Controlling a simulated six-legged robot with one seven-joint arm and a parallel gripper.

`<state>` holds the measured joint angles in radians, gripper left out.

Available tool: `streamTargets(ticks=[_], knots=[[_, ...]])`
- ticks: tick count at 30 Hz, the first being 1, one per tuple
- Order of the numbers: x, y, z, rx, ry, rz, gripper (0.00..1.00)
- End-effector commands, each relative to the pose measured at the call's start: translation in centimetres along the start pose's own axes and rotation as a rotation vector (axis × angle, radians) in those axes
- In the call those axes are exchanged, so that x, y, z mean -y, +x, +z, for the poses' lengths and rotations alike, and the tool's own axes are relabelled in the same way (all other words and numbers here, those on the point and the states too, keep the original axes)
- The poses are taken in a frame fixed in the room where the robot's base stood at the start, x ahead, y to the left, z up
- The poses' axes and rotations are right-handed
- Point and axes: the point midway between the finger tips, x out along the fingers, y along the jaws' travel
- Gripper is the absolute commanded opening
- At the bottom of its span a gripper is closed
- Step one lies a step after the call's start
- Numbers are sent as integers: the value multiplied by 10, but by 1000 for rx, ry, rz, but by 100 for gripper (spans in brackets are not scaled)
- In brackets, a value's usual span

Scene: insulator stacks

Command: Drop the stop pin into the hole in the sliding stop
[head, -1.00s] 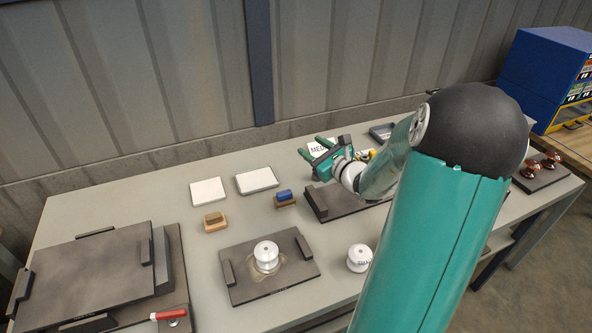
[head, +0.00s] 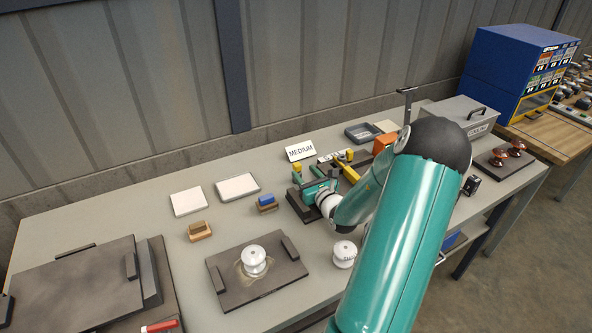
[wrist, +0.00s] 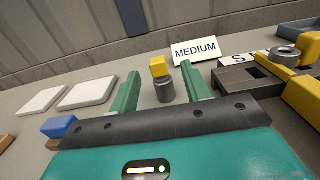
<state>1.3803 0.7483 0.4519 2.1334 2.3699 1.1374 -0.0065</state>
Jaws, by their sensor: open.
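The stop pin (wrist: 164,90), a grey cylinder with a yellow block-like top, stands upright between the fingers in the wrist view. My gripper (wrist: 160,73) is open, with one green finger on each side of it and visible gaps. In the head view my gripper (head: 310,177) is low over the dark fixture (head: 298,207), beside a small yellow top. To the right in the wrist view, yellow parts (wrist: 304,97) and a grey ring (wrist: 285,51) sit by a dark slotted block (wrist: 238,78). I cannot tell which part is the sliding stop or see its hole clearly.
A MEDIUM sign (head: 300,151) stands behind the fixture. A blue block (head: 266,200) and two pale plates (head: 237,187) lie left of it. White insulators (head: 344,253) stand nearer the front. An orange block (head: 383,143) is to the right.

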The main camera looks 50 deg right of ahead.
Motion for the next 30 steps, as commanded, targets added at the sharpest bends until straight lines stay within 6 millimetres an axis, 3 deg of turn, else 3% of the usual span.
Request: streamTargets(ticks=[7,15,24,30], knots=[[-4,24,3,5,-2,6,47],[-6,67,4,4,-2,7,47],[-6,73,4,3,-2,5,47],[-6,73,4,3,-2,6,10]])
